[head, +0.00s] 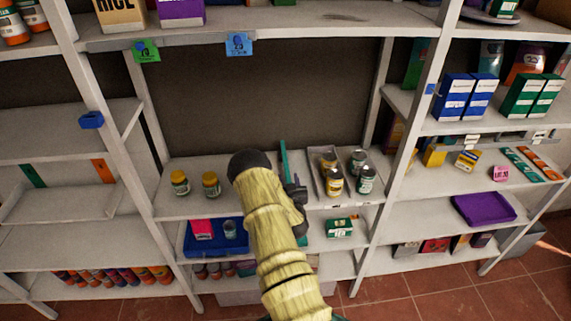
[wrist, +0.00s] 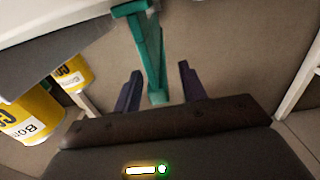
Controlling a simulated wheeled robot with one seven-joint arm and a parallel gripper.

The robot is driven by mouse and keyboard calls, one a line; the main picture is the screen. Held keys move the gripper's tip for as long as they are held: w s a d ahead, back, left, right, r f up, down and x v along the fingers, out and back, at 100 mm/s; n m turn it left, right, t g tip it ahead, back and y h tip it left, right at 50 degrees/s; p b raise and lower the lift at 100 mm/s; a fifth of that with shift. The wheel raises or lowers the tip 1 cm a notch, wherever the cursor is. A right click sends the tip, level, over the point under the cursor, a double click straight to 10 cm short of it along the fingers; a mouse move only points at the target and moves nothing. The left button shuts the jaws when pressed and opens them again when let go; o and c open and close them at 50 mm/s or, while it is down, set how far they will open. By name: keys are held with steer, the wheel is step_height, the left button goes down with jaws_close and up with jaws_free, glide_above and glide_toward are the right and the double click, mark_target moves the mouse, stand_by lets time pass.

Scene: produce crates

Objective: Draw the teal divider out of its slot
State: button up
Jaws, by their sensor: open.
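The teal divider (head: 284,161) stands upright on the middle shelf in the head view, just beyond my arm. In the wrist view the teal divider (wrist: 150,45) runs from the top edge down between my two dark fingers. My gripper (wrist: 160,90) is open, with one finger on each side of the divider and visible gaps beside it. In the head view my gripper (head: 297,192) is small, dark and partly hidden by my arm. The slot at the divider's base is not clear in either view.
Two yellow-lidded jars (head: 195,184) stand left of my arm. Several cans (head: 334,180), some in a tray, stand right of the divider. A shelf board (head: 340,15) crosses above. Yellow jars (wrist: 40,105) are close at left in the wrist view.

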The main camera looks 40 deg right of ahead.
steer(key=shift+x, duration=0.95)
steer(key=shift+c, duration=0.4)
jaws_close()
